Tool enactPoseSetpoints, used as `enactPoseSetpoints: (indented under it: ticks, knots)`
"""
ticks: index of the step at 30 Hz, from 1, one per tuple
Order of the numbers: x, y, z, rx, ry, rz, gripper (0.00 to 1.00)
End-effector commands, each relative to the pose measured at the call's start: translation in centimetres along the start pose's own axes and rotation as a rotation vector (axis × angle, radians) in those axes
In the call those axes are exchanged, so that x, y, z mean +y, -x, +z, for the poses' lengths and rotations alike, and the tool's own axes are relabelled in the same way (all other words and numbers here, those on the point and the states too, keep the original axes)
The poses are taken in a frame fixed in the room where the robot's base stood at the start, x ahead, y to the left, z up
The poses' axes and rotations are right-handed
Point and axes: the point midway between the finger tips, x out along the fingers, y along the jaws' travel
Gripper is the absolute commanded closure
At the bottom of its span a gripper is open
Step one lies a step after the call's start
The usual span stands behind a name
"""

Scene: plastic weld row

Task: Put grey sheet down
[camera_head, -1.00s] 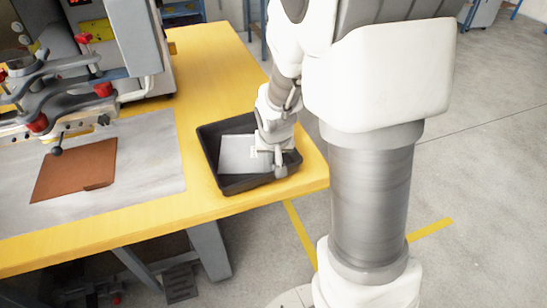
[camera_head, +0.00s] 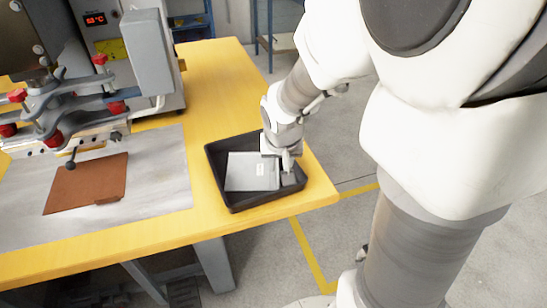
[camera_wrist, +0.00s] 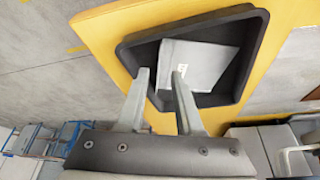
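The grey sheet (camera_head: 248,174) lies inside a black tray (camera_head: 236,201) on the yellow table, with a small white label on its face. In the wrist view the sheet (camera_wrist: 203,62) also lies within the tray's walls (camera_wrist: 250,55). My gripper (camera_head: 287,168) is low over the right part of the tray, at the sheet's right edge. In the wrist view my gripper (camera_wrist: 160,77) has its two fingers apart with a clear gap between them. One fingertip overlaps the sheet in that view; I cannot tell whether it touches.
A brown sheet (camera_head: 88,184) lies on a grey plate (camera_head: 155,198) at the left, under a machine with red knobs (camera_head: 60,110). The yellow table (camera_head: 205,75) is clear behind the tray. Its right edge is close to the tray.

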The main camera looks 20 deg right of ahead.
Motion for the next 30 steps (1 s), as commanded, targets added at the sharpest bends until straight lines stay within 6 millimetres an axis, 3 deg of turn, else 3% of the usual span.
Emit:
enactPoseSetpoints:
  ticks: [3,11,16,24,30]
  knots:
    - [0.0,2.3,-0.1,0.003,-0.001,-0.002,0.65]
    - [0.0,4.4,0.0,0.003,0.002,-0.004,0.65]
    - [0.2,7.7,0.9,0.016,0.027,-0.034,0.65]
    - [0.7,15.6,5.0,0.058,0.143,-0.100,0.65]
    - [0.9,19.2,8.2,0.087,0.232,-0.121,0.65]
